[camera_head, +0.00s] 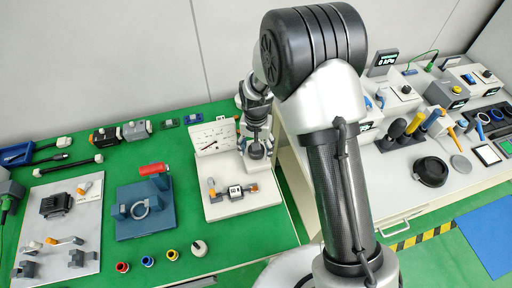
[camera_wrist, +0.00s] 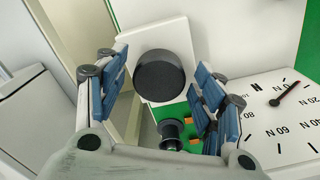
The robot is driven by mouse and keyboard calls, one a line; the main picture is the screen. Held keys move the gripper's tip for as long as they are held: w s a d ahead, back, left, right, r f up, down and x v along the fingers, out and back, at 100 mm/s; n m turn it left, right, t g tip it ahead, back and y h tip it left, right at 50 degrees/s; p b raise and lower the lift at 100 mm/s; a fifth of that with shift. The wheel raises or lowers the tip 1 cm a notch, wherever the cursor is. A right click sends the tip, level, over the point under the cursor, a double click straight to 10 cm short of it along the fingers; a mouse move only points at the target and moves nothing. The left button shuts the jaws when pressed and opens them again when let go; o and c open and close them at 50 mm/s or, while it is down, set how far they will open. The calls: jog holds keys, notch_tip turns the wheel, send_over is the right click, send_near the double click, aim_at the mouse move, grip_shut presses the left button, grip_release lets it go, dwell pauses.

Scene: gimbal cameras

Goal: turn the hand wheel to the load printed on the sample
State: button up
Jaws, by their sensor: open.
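A dark round hand wheel (camera_wrist: 158,76) sits on a white block in the wrist view. My gripper (camera_wrist: 160,62) is open, with one blue-padded finger left of the wheel and one right of it; whether either touches it I cannot tell. In the head view my gripper (camera_head: 257,137) is over the white test stand and hides the wheel.
The green table (camera_head: 265,232) holds a blue fixture (camera_head: 130,222), a red cylinder (camera_head: 154,169) and several small coloured rings in front. A grey plate with fixtures (camera_head: 88,238) lies at left. A white bench (camera_head: 400,165) with instruments stands at right.

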jog(key=shift+r, duration=0.1)
notch_tip(320, 180, up, 12)
dwell(0.6)
dwell(1.0)
